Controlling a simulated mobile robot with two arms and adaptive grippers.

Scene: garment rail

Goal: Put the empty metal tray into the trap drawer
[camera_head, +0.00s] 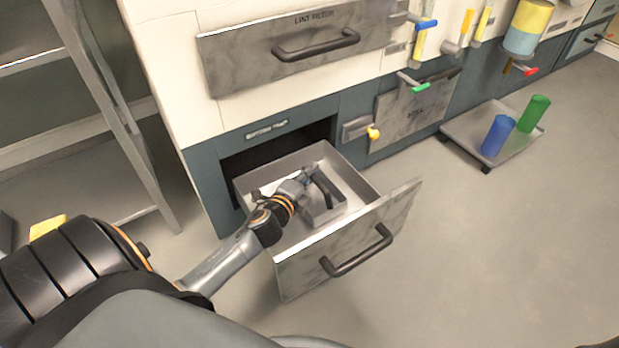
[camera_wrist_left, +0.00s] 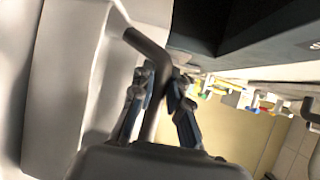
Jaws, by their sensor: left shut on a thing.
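The trap drawer (camera_head: 348,247) is pulled out of the lower cabinet, its marbled front with a dark handle facing the lower right. A small metal tray (camera_head: 328,213) is inside the drawer's walls. Whether it rests on the drawer floor cannot be told. My left gripper (camera_head: 308,174) reaches over the near drawer side and is shut on the tray's dark handle. In the left wrist view the dark handle (camera_wrist_left: 147,47) runs between my left fingers (camera_wrist_left: 160,85), with a pale metal surface to the left. My right gripper is not in view.
A wheeled platform (camera_head: 470,138) with a blue cylinder (camera_head: 497,135) and a green cylinder (camera_head: 533,113) stands at right. A metal rack (camera_head: 112,95) is at left. Floor right of the drawer is clear.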

